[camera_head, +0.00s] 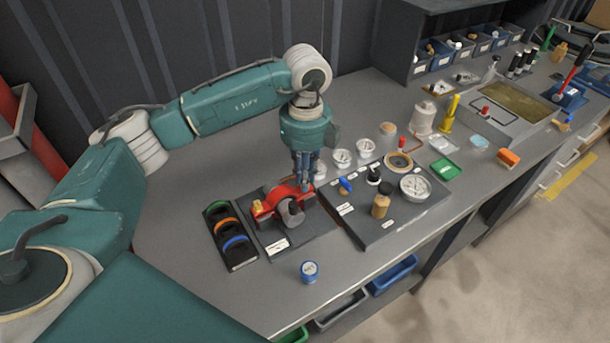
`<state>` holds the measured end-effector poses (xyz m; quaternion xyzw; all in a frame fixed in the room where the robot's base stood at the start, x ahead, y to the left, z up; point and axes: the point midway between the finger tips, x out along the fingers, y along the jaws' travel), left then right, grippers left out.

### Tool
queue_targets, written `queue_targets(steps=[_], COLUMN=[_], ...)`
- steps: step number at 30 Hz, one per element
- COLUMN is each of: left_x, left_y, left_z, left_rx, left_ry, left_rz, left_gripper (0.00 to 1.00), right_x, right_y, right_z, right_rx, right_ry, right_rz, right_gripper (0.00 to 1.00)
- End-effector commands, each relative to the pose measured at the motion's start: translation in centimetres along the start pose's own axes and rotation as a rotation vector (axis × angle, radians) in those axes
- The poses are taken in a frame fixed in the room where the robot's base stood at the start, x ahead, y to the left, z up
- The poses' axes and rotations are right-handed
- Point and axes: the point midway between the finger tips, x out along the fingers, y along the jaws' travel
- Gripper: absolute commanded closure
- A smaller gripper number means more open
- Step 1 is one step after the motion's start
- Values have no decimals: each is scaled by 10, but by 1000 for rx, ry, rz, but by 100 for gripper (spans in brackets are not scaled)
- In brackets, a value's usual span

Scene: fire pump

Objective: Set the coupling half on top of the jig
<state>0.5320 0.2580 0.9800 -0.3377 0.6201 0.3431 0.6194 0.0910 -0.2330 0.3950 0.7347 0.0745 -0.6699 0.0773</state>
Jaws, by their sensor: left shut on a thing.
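My left gripper (304,184) points straight down over the bench, its fingers closed just behind and right of a red arched part (279,196). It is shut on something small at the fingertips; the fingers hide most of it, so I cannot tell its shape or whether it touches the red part. The red part sits on a dark plate (277,244) with a white label. A grey round metal piece (291,212) shows at its front and a brass fitting (258,207) at its left. I cannot tell for sure which piece is the coupling half or the jig. My right gripper is not visible.
A black tray (245,264) with coloured rings stands left of the plate. A dark labelled board (377,238) holding gauges and small parts lies right. Small white gauges (342,157) stand behind. The bench's left part is clear.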

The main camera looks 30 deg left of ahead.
Motion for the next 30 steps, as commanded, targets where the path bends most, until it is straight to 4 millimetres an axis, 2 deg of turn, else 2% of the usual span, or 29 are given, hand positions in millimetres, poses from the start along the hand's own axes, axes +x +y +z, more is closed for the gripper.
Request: queue_targets(steps=[18,19,30], left_x=[4,4,2], left_y=[0,0,0], left_z=[0,0,0], left_rx=[0,0,0], left_ry=[0,0,0], left_rz=[-1,-1,0], left_gripper=[100,82,82], right_x=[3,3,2], right_y=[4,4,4], right_z=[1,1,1], right_rx=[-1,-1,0], right_ry=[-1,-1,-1], right_rz=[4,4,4], right_gripper=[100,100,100])
